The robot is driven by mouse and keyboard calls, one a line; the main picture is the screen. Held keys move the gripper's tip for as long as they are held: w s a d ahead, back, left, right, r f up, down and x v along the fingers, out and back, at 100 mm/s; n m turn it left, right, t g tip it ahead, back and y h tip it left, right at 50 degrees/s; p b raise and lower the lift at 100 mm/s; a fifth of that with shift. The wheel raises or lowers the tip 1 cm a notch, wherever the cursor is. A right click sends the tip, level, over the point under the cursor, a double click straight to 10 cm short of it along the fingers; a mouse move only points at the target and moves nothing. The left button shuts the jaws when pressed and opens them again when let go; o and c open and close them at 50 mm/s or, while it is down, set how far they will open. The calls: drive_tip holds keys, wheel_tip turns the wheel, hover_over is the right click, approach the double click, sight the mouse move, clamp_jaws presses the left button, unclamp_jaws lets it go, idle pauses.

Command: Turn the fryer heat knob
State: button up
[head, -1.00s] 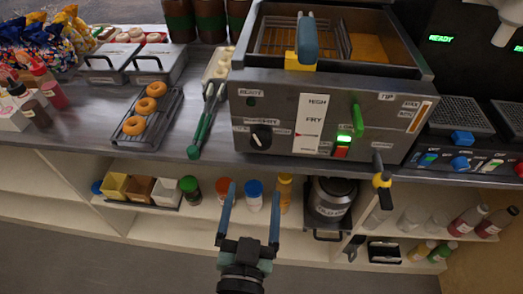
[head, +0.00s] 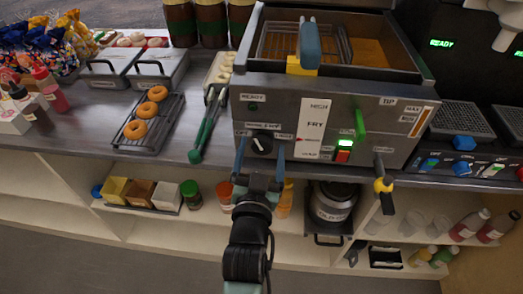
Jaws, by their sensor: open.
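The fryer (head: 224,120) is a grey metal box at the counter's middle right, with a basket on top. Its heat knob (head: 262,143) is a round black dial with a white mark, low on the left of the front panel. My gripper (head: 260,150) is open, its two blue fingers pointing up toward the panel. One fingertip shows left of the knob and one right of it. I cannot tell whether either finger touches the knob or how far the tips are from the panel.
A green lever (head: 360,122), a lit green switch (head: 344,142) and a yellow-collared tap (head: 383,184) sit right of the knob. Green-handled tongs (head: 204,132) and a doughnut rack (head: 150,124) lie left. Shelves with jars (head: 191,193) are below.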

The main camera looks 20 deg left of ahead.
drive_tip(key=shift+w, duration=0.1)
drive_tip(key=c, duration=1.4)
drive_tip(key=shift+o, duration=0.2)
drive_tip(key=shift+n, duration=0.3)
drive_tip(key=n+p, duration=0.2)
drive_tip(key=n, duration=0.2)
drive_tip(key=shift+r, duration=0.1)
drive_tip(key=shift+a+n+p, duration=0.1)
drive_tip(key=shift+n+p, duration=0.45)
drive_tip(key=shift+n, duration=1.55)
drive_tip(key=o, duration=1.4)
drive_tip(key=shift+c, duration=0.2)
